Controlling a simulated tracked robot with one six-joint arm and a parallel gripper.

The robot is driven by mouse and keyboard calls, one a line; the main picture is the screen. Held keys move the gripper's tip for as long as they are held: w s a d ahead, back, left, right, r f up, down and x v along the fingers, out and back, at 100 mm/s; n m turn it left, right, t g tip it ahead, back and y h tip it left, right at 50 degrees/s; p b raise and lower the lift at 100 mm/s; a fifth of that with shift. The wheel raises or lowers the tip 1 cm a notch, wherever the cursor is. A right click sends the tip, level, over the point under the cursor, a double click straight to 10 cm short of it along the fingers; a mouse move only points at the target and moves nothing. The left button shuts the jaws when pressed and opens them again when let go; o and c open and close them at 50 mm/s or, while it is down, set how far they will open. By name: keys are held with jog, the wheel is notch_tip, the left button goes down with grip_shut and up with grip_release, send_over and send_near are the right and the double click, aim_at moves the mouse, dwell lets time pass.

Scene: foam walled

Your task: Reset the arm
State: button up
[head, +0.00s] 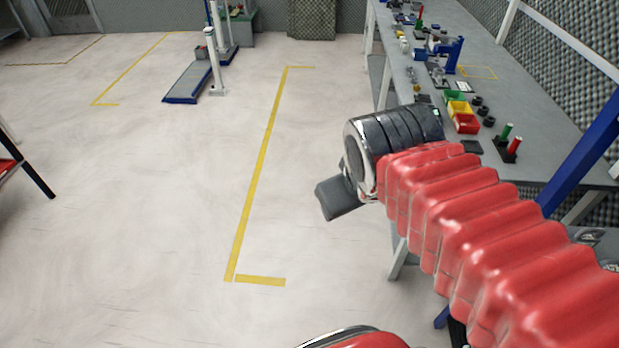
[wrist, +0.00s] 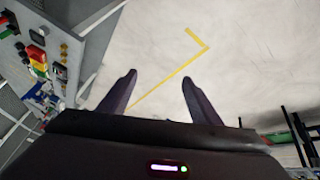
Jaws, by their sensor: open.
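My arm, in a red ribbed sleeve, reaches from the lower right of the head view up to a dark and chrome wrist. My gripper (wrist: 159,84) shows in the wrist view with its two dark fingers spread apart and nothing between them. Bare floor with a yellow line lies beyond the fingertips. In the head view the fingers are mostly hidden behind the wrist; only a dark grey part shows below it, near the left edge of the workbench.
A long grey workbench (head: 530,100) runs along the right, bearing red and yellow bins (head: 463,119), a blue vise (head: 452,52) and small tools. A blue-based stand (head: 188,84) is at the back. A red-topped table (head: 8,165) is at the left. The middle floor is clear.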

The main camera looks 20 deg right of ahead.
jog(key=shift+m+y, duration=0.7)
jog(key=shift+y, duration=0.1)
jog(key=a, duration=0.1)
jog(key=s+a+f, duration=0.1)
jog(key=a, duration=0.2)
jog(key=shift+s+a+f, duration=0.2)
jog(key=shift+a, duration=0.15)
